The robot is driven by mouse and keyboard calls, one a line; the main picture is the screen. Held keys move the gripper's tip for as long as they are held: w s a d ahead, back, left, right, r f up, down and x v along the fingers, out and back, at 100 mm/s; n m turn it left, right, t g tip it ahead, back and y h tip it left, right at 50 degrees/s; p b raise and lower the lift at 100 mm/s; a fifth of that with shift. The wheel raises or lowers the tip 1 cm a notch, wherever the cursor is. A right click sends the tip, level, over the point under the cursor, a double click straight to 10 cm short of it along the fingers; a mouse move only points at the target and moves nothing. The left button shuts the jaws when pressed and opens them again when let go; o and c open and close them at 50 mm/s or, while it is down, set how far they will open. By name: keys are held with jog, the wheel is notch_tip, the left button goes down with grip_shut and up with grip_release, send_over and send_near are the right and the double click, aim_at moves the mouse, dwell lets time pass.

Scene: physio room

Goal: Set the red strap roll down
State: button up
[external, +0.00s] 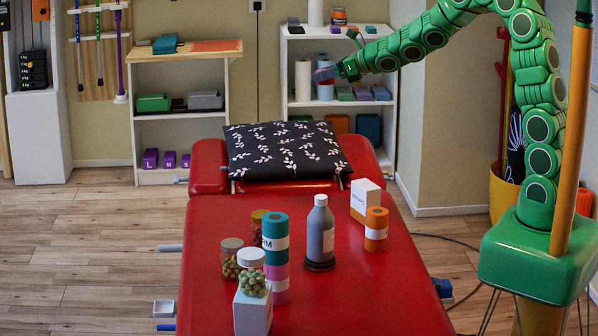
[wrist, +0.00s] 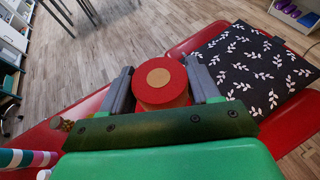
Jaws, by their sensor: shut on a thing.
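The red strap roll (wrist: 146,84) is between the fingers of my gripper (wrist: 161,88) in the wrist view. Its round red end with a tan core faces the camera, and a brownish band shows on its side below. The grey fingers press it from left and right. In the external view my gripper (external: 326,74) is at the end of the green arm, raised above the far end of the red treatment table (external: 340,285). The roll is hard to make out there against the shelf.
A black leaf-patterned pillow (external: 282,150) lies at the table's far end. A grey bottle (external: 320,230), an orange roll (external: 376,228), a white box (external: 365,200), stacked rolls (external: 275,240) and jars (external: 251,275) stand nearer. The table's near right part is clear.

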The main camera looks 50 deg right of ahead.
jog(key=w+a+f+n+g+y, duration=0.4)
jog(key=a+f+n+g+y, duration=0.45)
jog(key=a+f, duration=0.4)
jog(key=shift+s+a+f+n+g+h, duration=0.1)
jog(key=shift+s+a+f+n+g, duration=0.7)
jog(key=shift+s+f+n+g, duration=2.15)
jog(key=shift+s+a+f+n+g+h, duration=0.1)
jog(key=shift+s+a+f+n+g, duration=0.7)
jog(key=shift+f, duration=4.1)
jog(key=shift+s+a+f+n+g+h, duration=0.1)
jog(key=shift+s+a+f+n+g, duration=0.9)
jog(key=shift+s+f, duration=2.4)
jog(key=shift+w+d+f, duration=0.1)
jog(key=shift+w+f, duration=0.15)
jog(key=shift+f, duration=0.35)
jog(key=shift+w+d+f, duration=0.1)
jog(key=shift+w+f, duration=0.1)
jog(key=shift+f, duration=0.35)
jog(key=o, duration=1.1)
jog(key=shift+r, duration=0.1)
